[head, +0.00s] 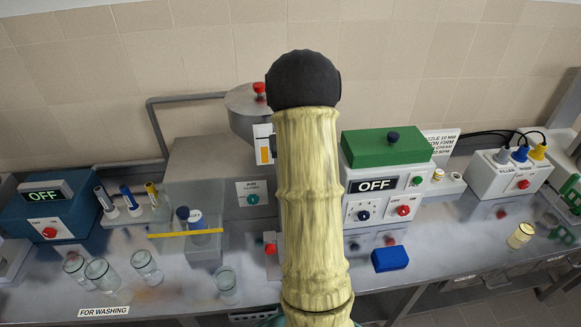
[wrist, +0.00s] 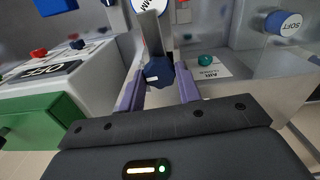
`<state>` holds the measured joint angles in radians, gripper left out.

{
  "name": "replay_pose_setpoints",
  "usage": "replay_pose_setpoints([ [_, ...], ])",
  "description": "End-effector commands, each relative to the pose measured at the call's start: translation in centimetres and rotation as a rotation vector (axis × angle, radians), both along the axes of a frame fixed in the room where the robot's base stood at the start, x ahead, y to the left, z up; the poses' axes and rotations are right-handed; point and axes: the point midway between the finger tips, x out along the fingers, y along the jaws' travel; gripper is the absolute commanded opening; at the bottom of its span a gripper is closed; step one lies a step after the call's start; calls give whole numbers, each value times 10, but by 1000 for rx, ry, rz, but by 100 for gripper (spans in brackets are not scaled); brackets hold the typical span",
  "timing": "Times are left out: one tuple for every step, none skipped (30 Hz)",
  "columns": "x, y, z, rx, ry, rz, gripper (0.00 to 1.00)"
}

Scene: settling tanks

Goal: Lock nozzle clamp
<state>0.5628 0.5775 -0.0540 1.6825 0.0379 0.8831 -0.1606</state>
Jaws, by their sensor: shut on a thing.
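In the wrist view, my gripper (wrist: 159,88) has its two purple fingers on either side of a dark blue faceted knob (wrist: 159,73), shut on it. The knob sits at the lower end of a grey upright bar (wrist: 152,38) in that picture. I take this knob to be the nozzle clamp's; no label on it can be read. In the head view, my pale ribbed arm with its black joint covers the middle of the bench, so the gripper and the knob are hidden there.
A grey machine (head: 212,165) stands left of my arm, and a white unit with a green top (head: 380,150) and OFF display stands right. Glass beakers (head: 103,272) stand front left. A blue block (head: 390,258) lies right of my arm. Bench further right is fairly clear around a cream jar (head: 521,235).

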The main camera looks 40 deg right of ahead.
Motion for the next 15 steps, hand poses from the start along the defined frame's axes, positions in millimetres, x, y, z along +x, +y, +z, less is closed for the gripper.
replay_pose_setpoints([
  [2, 0, 2, -4, -6, -22, 11],
  [2, 0, 2, -3, -6, -33, 11],
  [2, 0, 2, -3, -6, -48, 11],
  [2, 0, 2, -3, -6, -58, 11],
  [2, 0, 2, -3, -6, -66, 11],
  [2, 0, 2, -3, -6, -75, 11],
  [2, -1, 2, -3, -6, -81, 11],
  [1, -1, 2, -3, -5, -86, 11],
  [1, -1, 2, -3, -5, -90, 11],
  [1, -1, 2, -3, -6, -93, 11],
  [1, -1, 2, -3, -6, -95, 11],
  [1, -1, 2, -3, -6, -96, 11],
  [1, -1, 2, -3, -6, -97, 11],
  [1, -1, 2, -3, -6, -97, 11],
  [1, -1, 2, -3, -6, -97, 11],
])
